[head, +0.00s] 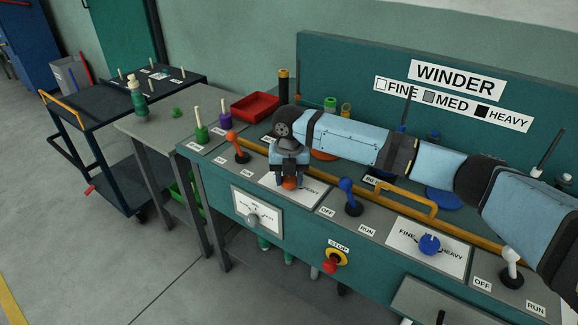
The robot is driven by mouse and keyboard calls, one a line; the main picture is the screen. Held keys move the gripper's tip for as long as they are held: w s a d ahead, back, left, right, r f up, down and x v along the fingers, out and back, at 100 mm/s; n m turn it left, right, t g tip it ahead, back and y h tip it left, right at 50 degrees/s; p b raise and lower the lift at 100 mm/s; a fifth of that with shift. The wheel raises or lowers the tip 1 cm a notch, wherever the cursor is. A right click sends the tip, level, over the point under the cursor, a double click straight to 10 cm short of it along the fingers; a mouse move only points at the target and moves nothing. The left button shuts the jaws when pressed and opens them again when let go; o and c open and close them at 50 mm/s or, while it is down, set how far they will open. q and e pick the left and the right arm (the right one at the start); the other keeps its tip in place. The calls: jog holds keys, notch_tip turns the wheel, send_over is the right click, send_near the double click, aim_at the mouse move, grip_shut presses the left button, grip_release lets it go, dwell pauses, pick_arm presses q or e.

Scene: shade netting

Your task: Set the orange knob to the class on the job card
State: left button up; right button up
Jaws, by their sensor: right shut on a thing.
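My right gripper (289,178) reaches in from the right and points down at the panel. It is shut on the orange knob (289,184), which shows only as a small orange patch between the fingers. The knob sits on a white dial plate (312,193); the gripper covers most of its lettering, so the setting cannot be read. The WINDER sign (455,78) carries a key: white FINE, grey MED, black HEAVY. A small card (374,181) partly shows behind the panel, its text mostly hidden; I cannot tell whether it is the job card. My left gripper is out of view.
A blue knob (429,243) on a FINE–HEAVY plate is to the right. An orange lever (236,146), a blue lever (348,195) and a white lever (511,262) stand along the panel. A grey knob (252,220) and red stop button (330,266) are on the front.

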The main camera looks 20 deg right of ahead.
jog(key=r+m+p, duration=0.1)
jog(key=m+p, duration=0.1)
jog(key=p, duration=0.3)
jog(key=shift+m, duration=0.4)
jog(key=m+p, duration=0.4)
jog(key=p, duration=0.3)
jog(key=shift+d+f, duration=0.1)
jog(key=m+p, duration=0.3)
jog(key=p, duration=0.1)
jog(key=shift+f, duration=0.1)
jog(key=m+p, duration=0.2)
jog(key=shift+s+m+p, duration=0.1)
jog(key=shift+m+p, duration=1.15)
jog(key=shift+m, duration=0.15)
jog(key=m+p, duration=0.4)
jog(key=m, duration=0.1)
jog(key=shift+f, duration=0.15)
jog(key=shift+f+m+p, duration=0.1)
jog(key=shift+m+p, duration=0.45)
jog(key=shift+m, duration=0.45)
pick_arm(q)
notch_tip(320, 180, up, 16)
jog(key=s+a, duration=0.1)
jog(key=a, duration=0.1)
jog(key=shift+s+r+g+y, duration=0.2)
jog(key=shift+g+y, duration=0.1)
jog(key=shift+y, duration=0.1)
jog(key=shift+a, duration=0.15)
pick_arm(e)
jog(key=shift+m, duration=0.3)
